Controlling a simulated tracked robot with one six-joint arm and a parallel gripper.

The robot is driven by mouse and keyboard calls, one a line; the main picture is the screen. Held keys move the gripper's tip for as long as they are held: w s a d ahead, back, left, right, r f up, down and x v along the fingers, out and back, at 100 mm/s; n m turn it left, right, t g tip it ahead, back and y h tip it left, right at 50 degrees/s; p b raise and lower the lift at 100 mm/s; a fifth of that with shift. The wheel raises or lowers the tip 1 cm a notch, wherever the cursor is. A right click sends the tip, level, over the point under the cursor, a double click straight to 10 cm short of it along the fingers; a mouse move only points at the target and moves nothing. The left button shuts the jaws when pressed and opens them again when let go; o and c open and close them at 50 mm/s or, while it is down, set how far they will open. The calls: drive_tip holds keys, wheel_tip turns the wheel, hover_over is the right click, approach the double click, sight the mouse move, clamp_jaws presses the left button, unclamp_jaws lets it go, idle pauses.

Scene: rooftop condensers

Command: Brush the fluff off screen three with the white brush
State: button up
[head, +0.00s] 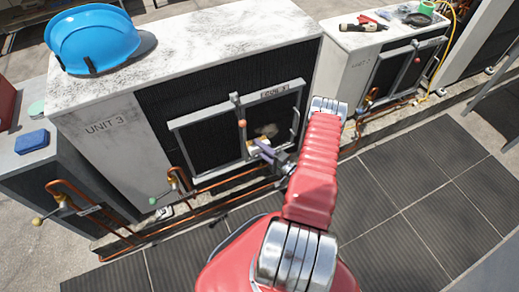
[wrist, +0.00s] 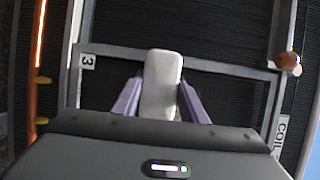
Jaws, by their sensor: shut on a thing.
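Screen three (head: 212,138) is a dark mesh in a grey frame on the front of the white condenser marked UNIT 3. Its label (head: 275,91) is on the frame's top bar. A pale brown tuft of fluff (head: 268,130) lies on the mesh, right of the middle bar. My gripper (head: 262,152) is at the lower part of the frame, just below the fluff. Its purple fingers are shut on the white brush (wrist: 162,84). I cannot tell whether the brush touches the mesh. The fluff does not show in the wrist view.
An orange knob (wrist: 288,61) sits on the frame. Copper pipes (head: 232,181) run low along the condenser. A blue hard hat (head: 92,40) is on top of it, and a blue sponge-like block (head: 31,141) is at left. The dark tiled floor (head: 400,215) is clear.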

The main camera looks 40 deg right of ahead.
sight(268, 144)
drive_tip(key=shift+w, duration=0.25)
drive_tip(key=shift+s+d, duration=0.25)
drive_tip(key=shift+d, duration=0.4)
drive_tip(key=shift+s+d, duration=0.2)
drive_tip(key=shift+d, duration=0.45)
drive_tip(key=shift+s+d, duration=0.25)
drive_tip(key=shift+d, duration=0.4)
drive_tip(key=shift+s+d, duration=0.2)
drive_tip(key=shift+d, duration=0.8)
drive_tip(key=shift+s+d, duration=0.2)
drive_tip(key=shift+d, duration=0.8)
drive_tip(key=shift+d, duration=0.1)
drive_tip(key=shift+d, duration=0.2)
drive_tip(key=shift+s+d, duration=0.35)
drive_tip(key=shift+d, duration=0.45)
drive_tip(key=shift+s+d, duration=0.3)
drive_tip(key=shift+d, duration=0.45)
